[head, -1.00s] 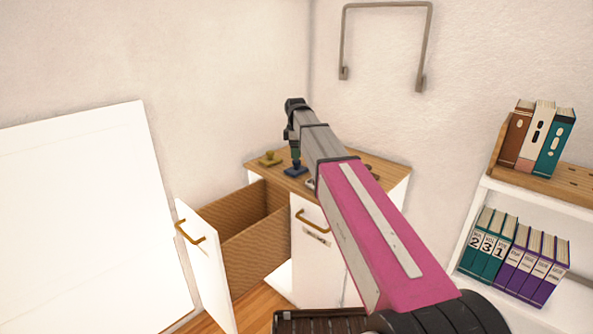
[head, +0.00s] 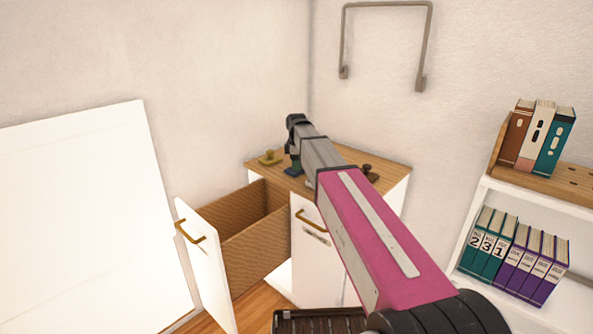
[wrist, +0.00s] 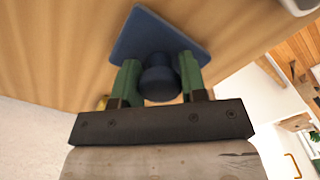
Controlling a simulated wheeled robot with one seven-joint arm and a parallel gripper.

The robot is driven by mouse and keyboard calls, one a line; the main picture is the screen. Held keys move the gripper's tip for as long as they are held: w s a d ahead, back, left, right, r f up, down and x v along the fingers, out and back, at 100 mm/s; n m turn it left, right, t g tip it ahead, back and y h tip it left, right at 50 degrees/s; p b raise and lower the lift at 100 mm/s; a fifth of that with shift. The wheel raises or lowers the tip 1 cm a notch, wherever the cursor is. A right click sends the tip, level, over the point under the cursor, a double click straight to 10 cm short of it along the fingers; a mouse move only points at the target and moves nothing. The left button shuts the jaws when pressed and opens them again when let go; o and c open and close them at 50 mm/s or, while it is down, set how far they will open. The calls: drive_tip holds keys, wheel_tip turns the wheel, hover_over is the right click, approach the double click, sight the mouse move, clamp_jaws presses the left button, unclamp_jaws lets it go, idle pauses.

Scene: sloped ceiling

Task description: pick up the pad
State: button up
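A blue pad (wrist: 146,37) with a square plate and a round knob lies on the wooden cabinet top, taking it to be the task's pad. It shows in the head view (head: 292,169), partly behind my arm. My gripper (wrist: 159,72) is open, with its green fingers on either side of the knob. Any contact between fingers and knob is not clear. In the head view my gripper (head: 295,153) is over the pad at the cabinet's left side.
A yellow knobbed piece (head: 270,157) sits left of the pad, and a brown one (head: 369,171) sits to the right on the cabinet top (head: 345,160). An open drawer (head: 205,262) juts out at front left. A shelf with books (head: 545,140) stands at right.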

drive_tip(key=shift+r, duration=0.15)
wheel_tip(320, 180, up, 4)
drive_tip(key=shift+w+r, duration=0.1)
drive_tip(key=s+a+r, duration=0.1)
drive_tip(key=a+r, duration=0.1)
drive_tip(key=a, duration=0.1)
drive_tip(key=s+a+r, duration=0.2)
drive_tip(key=a, duration=0.2)
drive_tip(key=s+a+r, duration=0.1)
drive_tip(key=a+r, duration=0.1)
drive_tip(key=a, duration=0.1)
drive_tip(key=shift+s+a+r, duration=0.25)
drive_tip(key=shift+s+a, duration=0.1)
drive_tip(key=shift+s, duration=0.05)
